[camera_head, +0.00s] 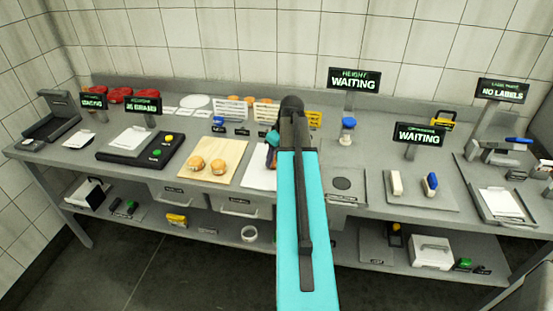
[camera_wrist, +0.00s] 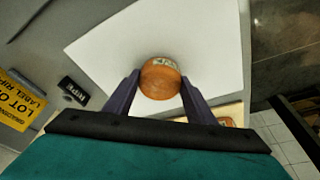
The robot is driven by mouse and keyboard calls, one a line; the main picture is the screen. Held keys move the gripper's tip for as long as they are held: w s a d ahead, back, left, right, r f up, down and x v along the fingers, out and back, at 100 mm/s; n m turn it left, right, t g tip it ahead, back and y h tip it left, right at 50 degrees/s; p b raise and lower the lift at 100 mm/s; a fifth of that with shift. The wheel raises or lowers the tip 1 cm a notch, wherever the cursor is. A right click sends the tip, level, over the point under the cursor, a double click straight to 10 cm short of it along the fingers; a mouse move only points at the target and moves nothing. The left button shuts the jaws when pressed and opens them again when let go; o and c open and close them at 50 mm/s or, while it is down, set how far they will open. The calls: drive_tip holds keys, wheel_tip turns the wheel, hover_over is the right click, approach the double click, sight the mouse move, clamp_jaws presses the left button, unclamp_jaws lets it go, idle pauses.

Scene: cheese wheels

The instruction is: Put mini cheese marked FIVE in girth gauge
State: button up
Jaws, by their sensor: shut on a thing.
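My gripper (camera_wrist: 158,90) is shut on a small round orange cheese (camera_wrist: 160,78), held between its two dark fingers over a white sheet. A pale label with dark marks shows on the cheese's far side in the wrist view, but I cannot read its number. In the head view my arm hides the held cheese. The likely girth gauge is the grey plate (camera_head: 410,202) with a white block (camera_head: 395,183) and a blue-faced block (camera_head: 430,184), under a sign (camera_head: 419,134) reading WAITING. It stands right of my gripper.
Two mini cheeses (camera_head: 197,163) sit on a wooden board (camera_head: 212,178) at left. The white sheet (camera_wrist: 110,45) lies beneath my gripper. The height station's WAITING sign (camera_head: 354,79) stands at the back. A scale (camera_head: 138,145) is farther left, and a label station (camera_head: 500,204) is at right.

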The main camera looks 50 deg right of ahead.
drive_tip(key=shift+r+b, duration=0.6)
drive_tip(key=shift+r, duration=0.7)
drive_tip(key=shift+s+r, duration=0.15)
drive_tip(key=shift+r, duration=0.1)
drive_tip(key=s+a+b, duration=0.1)
drive_tip(key=s, duration=0.3)
drive_tip(key=s+a+b, duration=0.1)
drive_tip(key=s+a, duration=0.1)
drive_tip(key=s, duration=0.2)
drive_tip(key=s+a+r+b, duration=0.1)
drive_tip(key=s+a, duration=0.1)
drive_tip(key=s, duration=0.2)
drive_tip(key=shift+s+a, duration=0.15)
drive_tip(key=shift+a, duration=0.1)
drive_tip(key=shift+b, duration=0.7)
drive_tip(key=shift+s+a+b, duration=0.1)
drive_tip(key=shift+s+b, duration=0.35)
drive_tip(key=shift+b, duration=0.65)
drive_tip(key=shift+s+a+r+b, duration=0.25)
drive_tip(key=shift+s+b, duration=0.3)
drive_tip(key=shift+b, duration=0.45)
